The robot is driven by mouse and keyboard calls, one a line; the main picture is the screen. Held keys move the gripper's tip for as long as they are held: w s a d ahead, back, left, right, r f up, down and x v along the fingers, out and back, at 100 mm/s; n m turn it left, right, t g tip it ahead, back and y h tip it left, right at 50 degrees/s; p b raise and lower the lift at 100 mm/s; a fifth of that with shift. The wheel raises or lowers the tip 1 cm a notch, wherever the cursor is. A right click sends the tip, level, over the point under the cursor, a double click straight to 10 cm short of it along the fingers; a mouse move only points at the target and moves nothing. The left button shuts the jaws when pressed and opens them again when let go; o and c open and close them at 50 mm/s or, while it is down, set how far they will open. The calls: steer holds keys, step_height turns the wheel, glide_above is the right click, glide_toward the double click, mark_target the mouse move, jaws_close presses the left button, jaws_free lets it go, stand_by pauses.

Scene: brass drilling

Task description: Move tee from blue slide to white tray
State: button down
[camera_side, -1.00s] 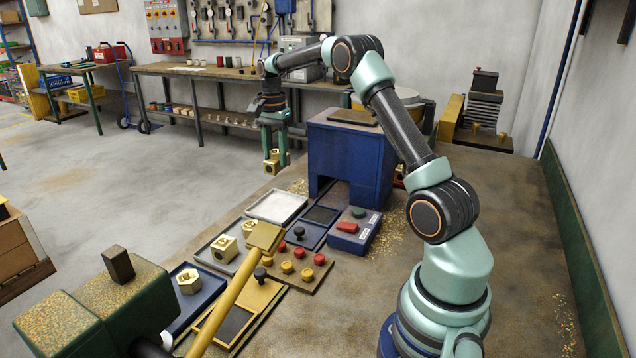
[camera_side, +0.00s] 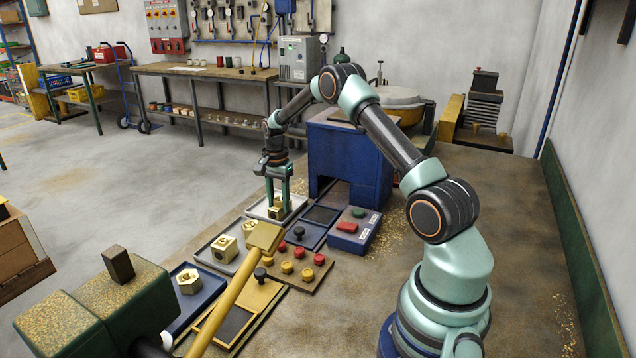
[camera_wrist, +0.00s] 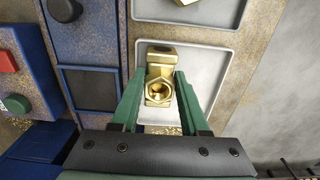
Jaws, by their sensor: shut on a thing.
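My gripper (camera_side: 278,208) is shut on a brass tee (camera_wrist: 158,88), seen between the green fingers in the wrist view, with its round opening facing the camera. In the side view the fingers point straight down over the white tray (camera_side: 257,208) and partly hide the tee. The tee is at or just above the tray floor; I cannot tell whether it touches. The tray's pale floor (camera_wrist: 212,68) shows around it in the wrist view. The blue slide (camera_side: 310,236), with a dark panel and black knob, lies just right of the tray, with no tee on it.
A grey tray (camera_side: 210,262) nearer the camera holds brass fittings, and a blue tray (camera_side: 205,295) holds a hex brass piece. A blue machine housing (camera_side: 350,160) stands close right. A control box (camera_side: 352,238) and a knob board (camera_side: 318,277) lie nearby.

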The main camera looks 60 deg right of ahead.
steer(key=shift+w+f, duration=0.1)
steer(key=shift+c, duration=2)
jaws_free()
steer(key=shift+f, duration=0.1)
